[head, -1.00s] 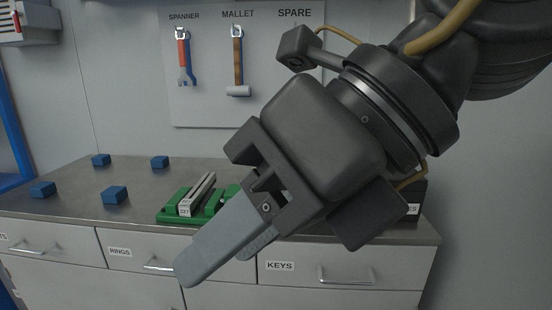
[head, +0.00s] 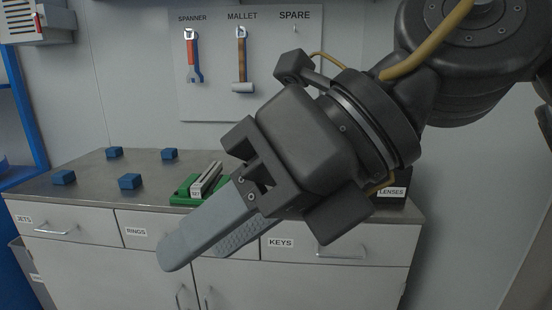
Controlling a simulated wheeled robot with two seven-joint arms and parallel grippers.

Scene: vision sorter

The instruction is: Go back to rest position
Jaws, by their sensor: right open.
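My right gripper (head: 203,250) is large in the middle of the head view. Its arm comes in from the upper right. Its two grey fingers point down and left, apart from each other, with nothing seen between them. It hangs in front of the workbench and hides part of the top and of the drawer fronts. My left gripper does not show.
The workbench (head: 90,180) bears several blue blocks (head: 131,181) at the left and a green fixture (head: 184,191) holding grey bars. A box labelled LENSES (head: 393,192) stands at the right end. A spanner (head: 193,60) and a mallet (head: 240,62) hang on the wall board.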

